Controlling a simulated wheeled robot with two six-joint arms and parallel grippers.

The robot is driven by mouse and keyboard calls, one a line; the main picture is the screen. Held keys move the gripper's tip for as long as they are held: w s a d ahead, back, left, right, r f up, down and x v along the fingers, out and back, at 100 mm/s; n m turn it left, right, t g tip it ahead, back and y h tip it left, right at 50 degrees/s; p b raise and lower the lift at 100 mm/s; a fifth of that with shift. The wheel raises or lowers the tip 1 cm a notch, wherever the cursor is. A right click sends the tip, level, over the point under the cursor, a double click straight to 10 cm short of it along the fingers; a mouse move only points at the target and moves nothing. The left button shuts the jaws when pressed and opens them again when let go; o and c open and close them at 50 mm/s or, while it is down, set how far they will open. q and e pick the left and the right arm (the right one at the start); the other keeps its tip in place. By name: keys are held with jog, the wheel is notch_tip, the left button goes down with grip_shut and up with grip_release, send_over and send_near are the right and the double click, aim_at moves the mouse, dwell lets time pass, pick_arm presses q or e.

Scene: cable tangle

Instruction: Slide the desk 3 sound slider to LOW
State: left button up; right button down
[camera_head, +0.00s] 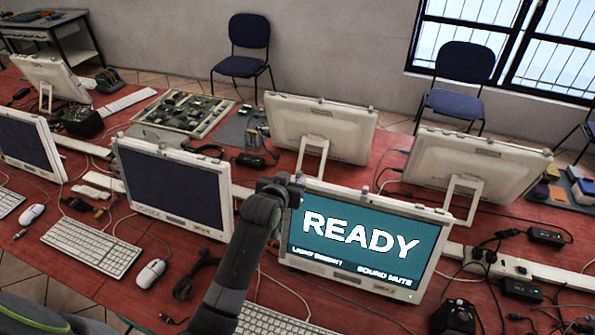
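The lit monitor (352,240) stands right of centre on the red desk. Its teal screen reads READY, with LIGHT BRIGHT at lower left and SOUND MUTE at lower right. Its pale lower bezel (345,275) has small marks; I cannot make out a sound slider or a desk number. My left arm rises from the bottom, with its dark gripper (283,188) at the screen's upper left corner, overlapping it in the picture. I cannot tell whether it touches the monitor or whether its fingers are open. My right gripper is not in view.
A dark-screened monitor (172,187) stands to the left, with a white keyboard (92,247) and mouse (150,273) before it. Another keyboard (268,321) lies below my arm. Cables and black adapters (523,290) clutter the right. A black device (455,318) sits at the bottom.

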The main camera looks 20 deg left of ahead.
aim_at(298, 173)
pick_arm(q)
jog(key=shift+p+x, duration=0.5)
jog(key=shift+x, duration=2.3)
grip_shut()
